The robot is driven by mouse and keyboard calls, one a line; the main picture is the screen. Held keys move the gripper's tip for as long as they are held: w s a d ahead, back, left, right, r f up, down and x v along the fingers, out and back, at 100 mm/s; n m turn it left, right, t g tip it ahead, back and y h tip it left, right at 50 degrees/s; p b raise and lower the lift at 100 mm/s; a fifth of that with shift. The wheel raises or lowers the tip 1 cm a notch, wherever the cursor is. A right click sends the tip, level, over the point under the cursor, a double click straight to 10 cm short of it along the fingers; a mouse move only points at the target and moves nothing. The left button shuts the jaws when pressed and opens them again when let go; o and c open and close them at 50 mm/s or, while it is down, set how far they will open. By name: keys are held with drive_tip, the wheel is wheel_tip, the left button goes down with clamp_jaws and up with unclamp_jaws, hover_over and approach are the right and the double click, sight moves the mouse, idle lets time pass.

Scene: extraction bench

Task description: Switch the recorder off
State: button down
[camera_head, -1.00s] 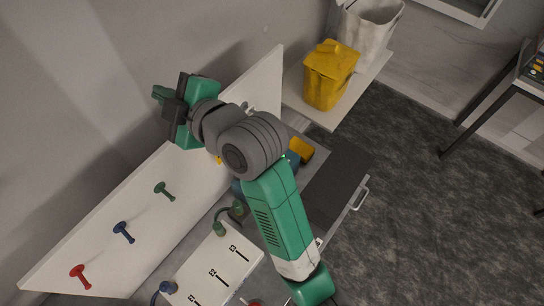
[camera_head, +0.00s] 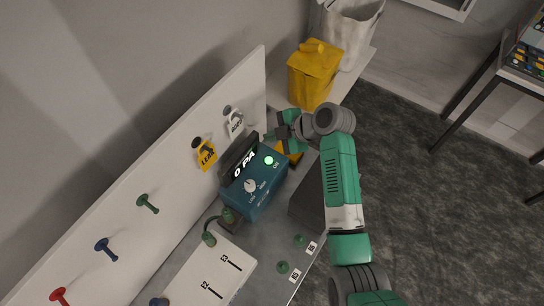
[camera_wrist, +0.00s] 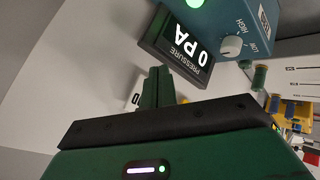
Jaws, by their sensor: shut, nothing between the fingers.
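A blue box (camera_head: 254,187) stands on the bench by the white panel, with a white knob (camera_head: 250,186) marked low and high and a lit green button (camera_head: 268,160) marked ON. A dark pressure display (camera_head: 240,160) reading 0 PA stands at its back edge. No label reading recorder is legible. My gripper (camera_head: 270,137) is shut and empty, above and beyond the box's button end, apart from it. In the wrist view its closed green fingers (camera_wrist: 157,88) show below the display (camera_wrist: 185,48); the knob (camera_wrist: 231,47) and part of the green button (camera_wrist: 194,3) also show.
A yellow object (camera_head: 289,152) lies partly hidden under my gripper. A white board (camera_head: 215,270) lies nearer.

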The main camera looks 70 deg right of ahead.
sight(272, 161)
drive_tip(key=shift+f, duration=0.15)
wheel_tip(272, 161, down, 9)
drive_tip(key=b, duration=0.6)
idle(2.0)
drive_tip(key=shift+f+b, duration=0.25)
drive_tip(key=shift+b, duration=0.25)
drive_tip(key=shift+f+b, duration=0.4)
drive_tip(key=shift+b, duration=0.05)
idle(0.4)
drive_tip(key=shift+r, duration=0.1)
drive_tip(key=shift+r+p, duration=0.5)
drive_tip(key=shift+r, duration=0.25)
drive_tip(key=shift+r+p, duration=1.6)
drive_tip(key=shift+r, duration=0.9)
